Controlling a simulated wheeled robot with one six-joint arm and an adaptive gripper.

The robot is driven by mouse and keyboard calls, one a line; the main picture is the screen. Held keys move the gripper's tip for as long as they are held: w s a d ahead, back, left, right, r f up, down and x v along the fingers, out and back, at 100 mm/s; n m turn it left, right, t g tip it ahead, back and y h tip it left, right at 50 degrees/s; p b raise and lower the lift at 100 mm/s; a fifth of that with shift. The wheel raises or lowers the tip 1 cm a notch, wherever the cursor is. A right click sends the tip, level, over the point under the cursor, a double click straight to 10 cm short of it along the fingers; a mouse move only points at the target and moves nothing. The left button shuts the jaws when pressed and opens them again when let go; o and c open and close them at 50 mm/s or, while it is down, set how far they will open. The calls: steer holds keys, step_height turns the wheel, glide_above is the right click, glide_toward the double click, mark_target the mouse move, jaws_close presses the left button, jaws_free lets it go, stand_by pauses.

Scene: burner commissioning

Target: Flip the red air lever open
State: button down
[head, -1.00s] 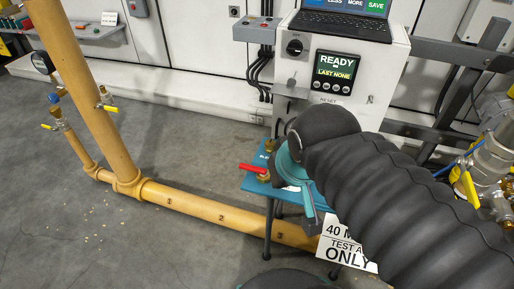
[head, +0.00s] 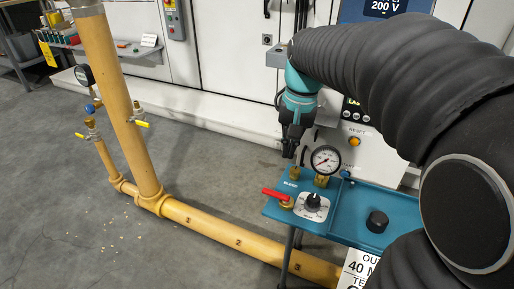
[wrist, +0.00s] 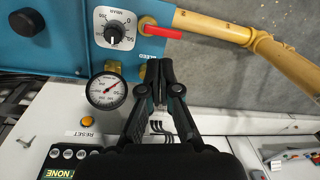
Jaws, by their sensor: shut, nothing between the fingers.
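The red air lever (head: 275,194) sits on a brass valve at the left edge of the blue panel, its handle pointing left, away from the dial. In the wrist view the red lever (wrist: 163,33) lies beyond my fingertips, apart from them. My gripper (head: 289,155) points down above the back left of the panel, behind the lever and near the bleed fitting. In the wrist view my gripper (wrist: 160,64) has its dark fingers together, with nothing between them. The valve body is partly visible below the handle.
A pressure gauge (head: 325,159) and a white-faced dial (head: 312,203) stand close to the right of the lever. A black knob (head: 377,221) is farther right on the blue panel (head: 350,215). A yellow pipe (head: 215,236) runs along the floor. The space left of the lever is clear.

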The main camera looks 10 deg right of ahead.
mark_target(276, 195)
steer(key=w+d+f+m+g+y, duration=0.1)
steer(key=w+f+g, duration=0.1)
steer(key=w+f, duration=0.2)
steer(key=w+d+f+m+g+b, duration=0.1)
steer(key=w+f, duration=0.3)
steer(key=w, duration=0.5)
steer(key=shift+d+f+m+g+y, duration=0.2)
steer(key=shift+d+m+g+y, duration=0.2)
steer(key=shift+d+m+g, duration=0.3)
steer(key=b+x, duration=0.2)
steer(key=x, duration=0.8)
steer(key=shift+w+d, duration=0.1)
steer(key=shift+w, duration=0.05)
steer(key=shift+s+a+f, duration=0.1)
steer(key=shift+s+a, duration=0.85)
steer(key=shift+s, duration=0.3)
steer(key=shift+s+a, duration=0.25)
steer(key=shift+s, duration=0.15)
